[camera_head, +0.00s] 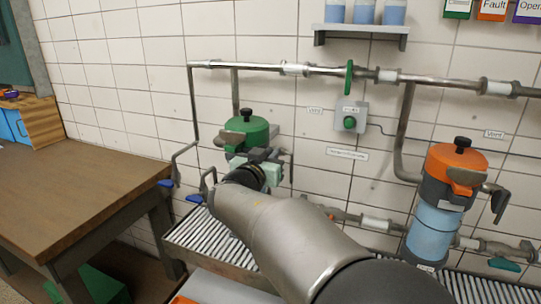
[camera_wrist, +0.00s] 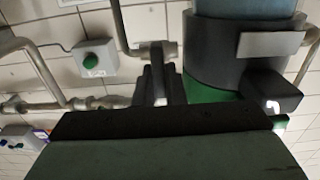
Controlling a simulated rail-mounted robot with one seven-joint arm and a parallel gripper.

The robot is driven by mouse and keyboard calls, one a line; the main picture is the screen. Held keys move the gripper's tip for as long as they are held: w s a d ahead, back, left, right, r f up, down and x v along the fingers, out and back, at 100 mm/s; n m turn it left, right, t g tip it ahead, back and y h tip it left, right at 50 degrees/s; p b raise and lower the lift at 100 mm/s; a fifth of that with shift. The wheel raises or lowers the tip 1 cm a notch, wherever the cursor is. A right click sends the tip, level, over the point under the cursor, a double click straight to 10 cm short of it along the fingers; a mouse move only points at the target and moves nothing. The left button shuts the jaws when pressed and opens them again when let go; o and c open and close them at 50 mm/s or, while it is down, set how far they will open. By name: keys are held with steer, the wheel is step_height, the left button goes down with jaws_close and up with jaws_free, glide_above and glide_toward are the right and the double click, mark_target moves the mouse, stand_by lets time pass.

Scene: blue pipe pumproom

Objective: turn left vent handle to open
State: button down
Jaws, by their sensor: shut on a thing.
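The left filter unit has a green head (camera_head: 247,132) with a black knob and stands by the wall. My gripper (camera_head: 258,163) is right in front of it and covers its lower part. In the wrist view, my dark fingers (camera_wrist: 160,88) are closed around a narrow grey bar, the left vent handle (camera_wrist: 159,72), beside the dark collar (camera_wrist: 225,60) of the unit. Most of the handle is hidden by the fingers, so its exact angle cannot be told.
Right of the unit is a grey box with a green button (camera_head: 349,122). An orange-topped filter unit (camera_head: 455,170) stands further right. Metal pipes (camera_head: 330,70) with a green valve lever (camera_head: 349,77) run above. A wooden table (camera_head: 80,150) is at left, a slatted grating (camera_head: 215,243) below.

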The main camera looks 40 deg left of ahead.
steer(key=shift+f+b, duration=0.15)
steer(key=shift+b, duration=0.3)
steer(key=shift+f+n+b, duration=0.2)
steer(key=shift+n+b, duration=0.4)
steer(key=shift+b, duration=0.6)
steer(key=n+b, duration=0.1)
steer(key=b, duration=0.2)
steer(key=shift+a+f, duration=0.1)
steer(key=shift+a, duration=0.05)
steer(key=n+b, duration=0.2)
steer(key=n, duration=0.3)
steer(key=n+b, duration=0.1)
steer(key=n, duration=0.4)
steer(key=a+n+b, duration=0.1)
steer(key=n+b, duration=0.1)
steer(key=n, duration=0.3)
steer(key=shift+s+f+n+b, duration=0.15)
steer(key=shift+f+n+b, duration=0.15)
steer(key=shift+n, duration=0.1)
steer(key=c, duration=1.5)
jaws_free()
